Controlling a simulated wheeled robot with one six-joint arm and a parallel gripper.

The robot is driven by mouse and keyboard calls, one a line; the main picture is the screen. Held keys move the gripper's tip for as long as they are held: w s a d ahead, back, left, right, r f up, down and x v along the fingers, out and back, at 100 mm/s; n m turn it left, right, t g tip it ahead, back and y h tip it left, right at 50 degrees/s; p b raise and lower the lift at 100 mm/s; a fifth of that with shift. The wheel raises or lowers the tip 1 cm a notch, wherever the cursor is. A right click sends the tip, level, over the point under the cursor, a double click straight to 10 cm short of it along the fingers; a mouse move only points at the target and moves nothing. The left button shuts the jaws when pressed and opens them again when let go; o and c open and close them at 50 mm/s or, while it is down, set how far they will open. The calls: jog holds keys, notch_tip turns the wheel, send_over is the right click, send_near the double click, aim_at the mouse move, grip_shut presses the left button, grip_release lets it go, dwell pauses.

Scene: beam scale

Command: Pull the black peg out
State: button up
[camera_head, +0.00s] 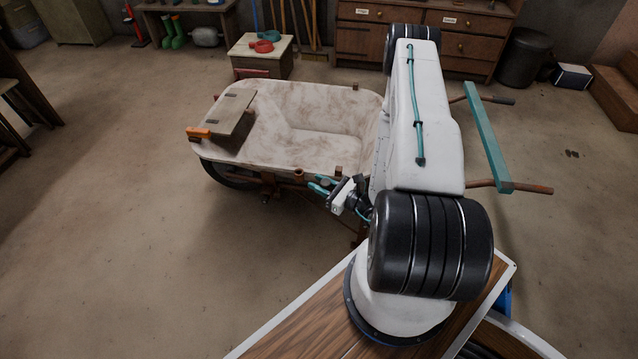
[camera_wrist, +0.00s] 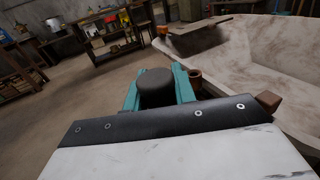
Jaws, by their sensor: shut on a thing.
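The black peg (camera_wrist: 155,88) shows in the wrist view as a dark, rounded end between two teal fingers. My gripper (camera_head: 322,185) is shut on it, low at the near side of the cart in the head view. In the head view the peg cannot be made out clearly. The cart (camera_head: 345,97) has a pale, stained tub and brown fittings; its tub rim also shows in the wrist view (camera_wrist: 285,38). Where the peg's lower part sits is hidden by the fingers and wrist.
A wooden board (camera_head: 228,108) and an orange piece (camera_head: 199,133) lie at the tub's left end. A teal crossbar (camera_head: 487,135) joins the cart's handles at right. A small table (camera_head: 262,62) and drawers (camera_head: 470,45) stand behind.

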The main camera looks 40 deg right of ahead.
jog(key=shift+r, duration=0.1)
jog(key=shift+r, duration=1.4)
